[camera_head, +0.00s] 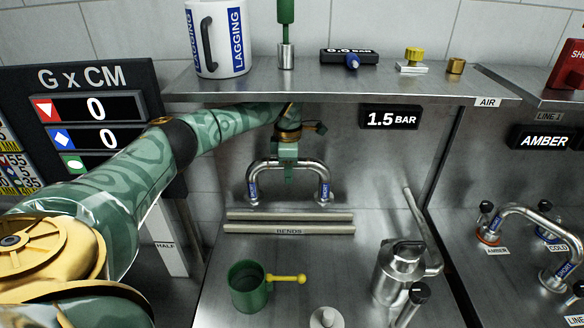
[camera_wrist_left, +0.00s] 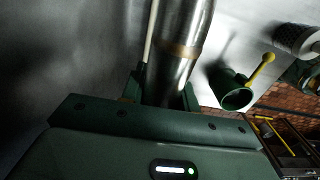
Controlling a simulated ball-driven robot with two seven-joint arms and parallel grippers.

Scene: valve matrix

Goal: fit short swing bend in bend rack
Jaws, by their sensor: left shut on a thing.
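The short swing bend (camera_head: 264,168) is a shiny metal inverted U with blue-labelled legs. My left gripper (camera_head: 289,172) is shut on the middle of its top. In the left wrist view the bend's pipe (camera_wrist_left: 180,45) lies between the fingers of the left gripper (camera_wrist_left: 161,90). The bend hangs upright, its leg ends just above or behind the bend rack (camera_head: 290,229), two pale parallel bars labelled BENDS. I cannot tell whether the ends touch the rack. My right gripper is not in view.
A shelf (camera_head: 300,88) overhangs the left arm and holds a LAGGING mug (camera_head: 217,40). A green cup (camera_head: 248,287) with a yellow handle and a metal vessel (camera_head: 398,268) stand in front of the rack. Another bend (camera_head: 535,218) sits on the right panel.

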